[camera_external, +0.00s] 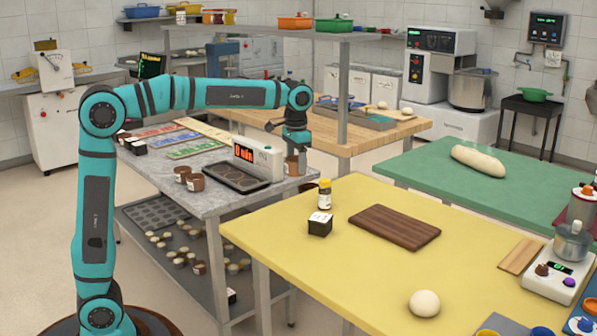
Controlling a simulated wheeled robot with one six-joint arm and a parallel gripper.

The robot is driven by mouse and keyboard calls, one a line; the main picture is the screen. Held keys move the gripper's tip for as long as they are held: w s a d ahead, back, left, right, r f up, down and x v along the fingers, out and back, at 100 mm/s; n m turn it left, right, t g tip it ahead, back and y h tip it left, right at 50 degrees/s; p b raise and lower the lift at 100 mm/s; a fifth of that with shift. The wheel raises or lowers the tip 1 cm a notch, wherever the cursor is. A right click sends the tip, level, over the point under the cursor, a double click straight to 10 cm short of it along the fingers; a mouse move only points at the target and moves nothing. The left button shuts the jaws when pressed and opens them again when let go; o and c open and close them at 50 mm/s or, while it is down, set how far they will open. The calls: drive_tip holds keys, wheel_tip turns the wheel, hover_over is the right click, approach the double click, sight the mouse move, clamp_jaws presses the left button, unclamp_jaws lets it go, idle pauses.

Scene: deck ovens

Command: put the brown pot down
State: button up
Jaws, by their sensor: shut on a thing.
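My gripper (295,154) points down at the right end of the grey marble-topped table (222,202). It is shut on a small brown pot (292,167), which looks upright. The pot is next to the white scale with a red display (257,159). I cannot tell whether its base touches the tabletop.
Coloured mats (163,138) lie on the back of the grey table. A yellow table (290,240) in front holds a small bottle (324,194), a black box (320,224), a brown board (394,227) and a dough ball (424,303). A shelf post (342,95) stands behind my gripper.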

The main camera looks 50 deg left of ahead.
drive_tip(key=s+d+f+m, duration=0.15)
drive_tip(key=d+m, duration=0.35)
drive_tip(key=d, duration=1.6)
drive_tip(key=s+d+f+m, duration=0.1)
drive_tip(key=s+d+m, duration=0.25)
drive_tip(key=d, duration=1.65)
drive_tip(key=shift+m, duration=0.45)
drive_tip(key=shift+w+d+f, duration=0.1)
drive_tip(key=shift+w+f, duration=0.05)
drive_tip(key=shift+f, duration=1.55)
drive_tip(key=shift+w+a+f, duration=0.1)
drive_tip(key=shift+w+f, duration=0.1)
drive_tip(key=shift+f, duration=1.5)
drive_tip(key=shift+w+d+f, duration=0.1)
drive_tip(key=shift+w+f, duration=0.05)
drive_tip(key=shift+f, duration=1.55)
drive_tip(key=shift+f, duration=0.15)
drive_tip(key=o, duration=1.1)
wheel_tip(320, 180, up, 12)
